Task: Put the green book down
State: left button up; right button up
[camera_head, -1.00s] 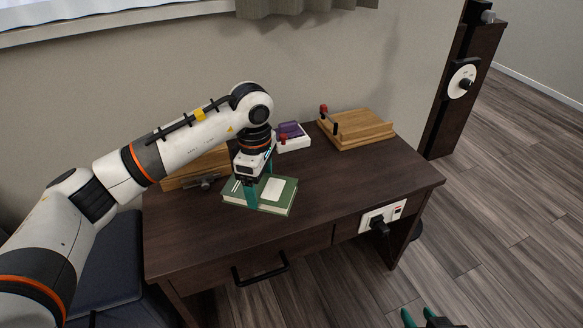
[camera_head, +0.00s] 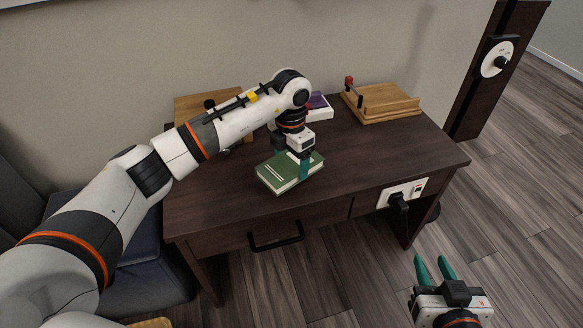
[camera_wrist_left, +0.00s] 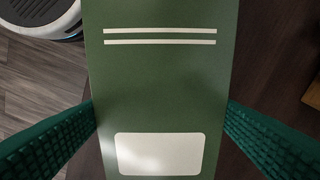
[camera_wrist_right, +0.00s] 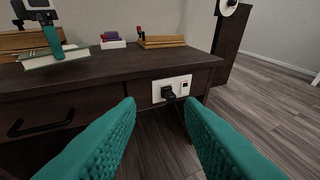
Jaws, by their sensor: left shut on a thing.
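The green book (camera_head: 280,176) has pale pages and lies flat or nearly flat over the dark wooden desk (camera_head: 350,165). My left gripper (camera_head: 303,165) points down and is shut on it, with teal fingers at opposite edges. In the left wrist view the cover of the book (camera_wrist_left: 160,80), with two white stripes and a white label, sits between both fingers. In the right wrist view the book (camera_wrist_right: 55,58) shows near the desk's front; I cannot tell whether it touches the top. My right gripper (camera_head: 436,270) is open and empty in front of the desk.
Behind the book are a wooden stand (camera_head: 205,105) and a white tray (camera_head: 320,112) with a purple item. A wooden board with a red-topped handle (camera_head: 385,104) stands at back right. The desk front has a black drawer handle (camera_head: 276,238) and a plugged socket (camera_head: 403,192). The desk's right side is clear.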

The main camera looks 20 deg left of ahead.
aim_at(290, 163)
pick_arm(q)
notch_tip(290, 163, down, 3)
jog(key=shift+r, duration=0.1)
pick_arm(e)
jog(key=r, duration=0.1)
jog(key=t, duration=0.1)
jog(key=w+r+t, duration=0.1)
jog(key=shift+a+r+y, duration=0.3)
jog(key=shift+a+r, duration=0.05)
jog(key=shift+a, duration=0.05)
pick_arm(q)
jog(key=shift+f+b, duration=0.2)
jog(key=shift+b, duration=0.1)
pick_arm(e)
jog(key=shift+w+r, duration=0.1)
pick_arm(q)
jog(key=o, duration=1.1)
pick_arm(e)
jog(key=shift+r, duration=0.1)
